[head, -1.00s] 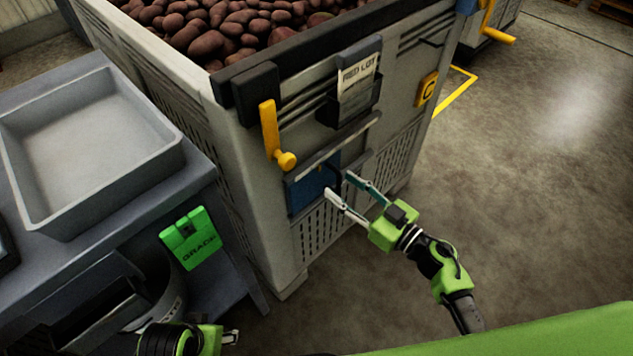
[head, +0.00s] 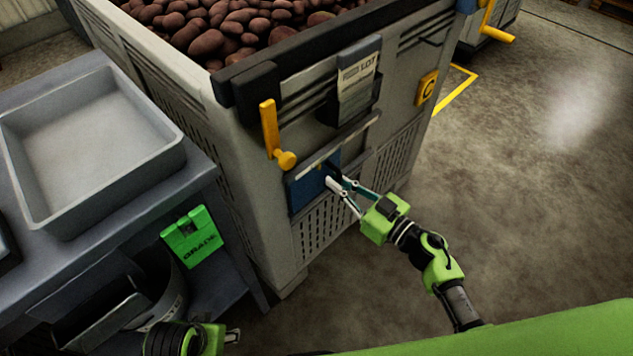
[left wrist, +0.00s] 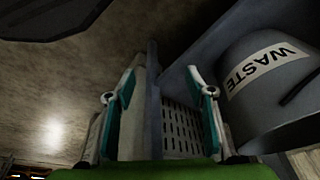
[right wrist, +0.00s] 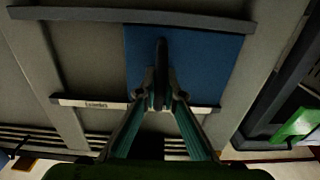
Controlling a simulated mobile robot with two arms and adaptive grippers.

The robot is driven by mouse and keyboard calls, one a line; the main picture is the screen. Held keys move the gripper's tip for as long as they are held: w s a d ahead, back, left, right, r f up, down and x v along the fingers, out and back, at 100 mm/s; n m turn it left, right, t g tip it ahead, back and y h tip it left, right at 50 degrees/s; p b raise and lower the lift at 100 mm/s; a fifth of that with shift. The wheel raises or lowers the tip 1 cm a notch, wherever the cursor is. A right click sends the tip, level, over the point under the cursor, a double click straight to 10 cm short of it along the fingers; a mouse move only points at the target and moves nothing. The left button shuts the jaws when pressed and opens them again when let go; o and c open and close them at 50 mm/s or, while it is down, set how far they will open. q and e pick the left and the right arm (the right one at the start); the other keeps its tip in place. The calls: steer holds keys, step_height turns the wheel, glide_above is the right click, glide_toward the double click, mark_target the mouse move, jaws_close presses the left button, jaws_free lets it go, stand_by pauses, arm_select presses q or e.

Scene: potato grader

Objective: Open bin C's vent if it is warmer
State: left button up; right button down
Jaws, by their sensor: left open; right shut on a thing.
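Bin C (head: 240,150) is a large grey crate of red potatoes, marked by a yellow C plate (head: 427,87). Low on its front is a blue vent panel (head: 303,191) in a slot between rails; it also shows in the right wrist view (right wrist: 205,62). A dark upright handle (right wrist: 161,58) stands out from the panel. My right gripper (head: 333,182) is shut on this handle, its fingertips on either side of it in the right wrist view (right wrist: 161,95). My left gripper (left wrist: 165,92) is open and empty, low at the head view's bottom edge. No temperature reading is legible.
A yellow lever (head: 270,130) and a lot card (head: 358,80) are above the vent. A grey table with an empty tray (head: 95,225) stands left, with a green GRADE box (head: 193,238) on its edge. A waste bucket (left wrist: 265,85) is below.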

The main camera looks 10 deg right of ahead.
steer(key=shift+w+d+b, duration=0.1)
steer(key=shift+w+d, duration=0.7)
steer(key=shift+d, duration=0.25)
steer(key=shift+w+d+b, duration=0.15)
steer(key=shift+w+d, duration=0.7)
steer(key=shift+d, duration=0.2)
steer(key=shift+w+d+b, duration=0.1)
steer(key=shift+w+d, duration=0.7)
steer(key=shift+d, duration=0.25)
arm_select(q)
steer(key=v, duration=0.2)
steer(key=shift+r, duration=0.45)
steer(key=shift+w+a+f, duration=0.1)
arm_select(e)
steer(key=shift+w+d, duration=0.15)
